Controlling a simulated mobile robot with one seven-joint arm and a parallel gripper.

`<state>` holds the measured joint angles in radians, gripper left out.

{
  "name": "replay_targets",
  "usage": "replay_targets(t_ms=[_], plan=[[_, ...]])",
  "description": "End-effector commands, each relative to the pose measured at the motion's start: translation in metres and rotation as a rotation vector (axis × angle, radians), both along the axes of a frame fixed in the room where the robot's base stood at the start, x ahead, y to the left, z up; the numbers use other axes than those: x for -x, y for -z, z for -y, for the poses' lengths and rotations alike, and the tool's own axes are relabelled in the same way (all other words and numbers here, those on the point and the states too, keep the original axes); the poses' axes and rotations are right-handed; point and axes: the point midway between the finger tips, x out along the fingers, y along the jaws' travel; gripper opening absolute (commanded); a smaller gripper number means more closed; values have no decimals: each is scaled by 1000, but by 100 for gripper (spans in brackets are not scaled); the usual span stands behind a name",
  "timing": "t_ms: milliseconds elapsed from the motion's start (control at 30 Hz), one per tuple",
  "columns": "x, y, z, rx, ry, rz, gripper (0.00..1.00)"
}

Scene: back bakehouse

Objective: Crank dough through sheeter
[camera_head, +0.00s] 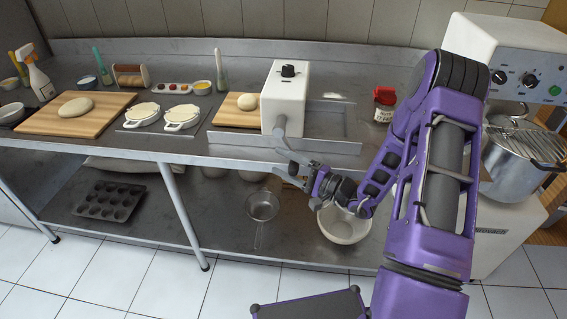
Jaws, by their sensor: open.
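The sheeter (287,92) is a white box with a black knob on top, standing on the steel bench. Its grey crank (281,128) is on the front face and hangs down past the bench edge. My gripper (287,174) is open, below the bench edge, close to the crank's lower end. I cannot tell whether the crank's handle lies between the fingers.
A steel tray (335,146) extends right of the sheeter, with a red-lidded jar (384,103) beyond. A mixer (522,70) stands right.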

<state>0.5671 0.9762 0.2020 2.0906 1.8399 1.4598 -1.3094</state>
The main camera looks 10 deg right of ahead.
Motion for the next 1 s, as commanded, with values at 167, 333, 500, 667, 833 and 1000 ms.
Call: replay_targets(t_ms=[167, 333, 500, 667, 833, 1000], plan=[[0, 0, 0, 0, 0, 0, 66], [0, 0, 0, 0, -1, 0, 45], [0, 0, 0, 1, -1, 0, 14], [0, 0, 0, 1, -1, 0, 0], [0, 0, 0, 1, -1, 0, 0], [0, 1, 0, 1, -1, -2, 0]])
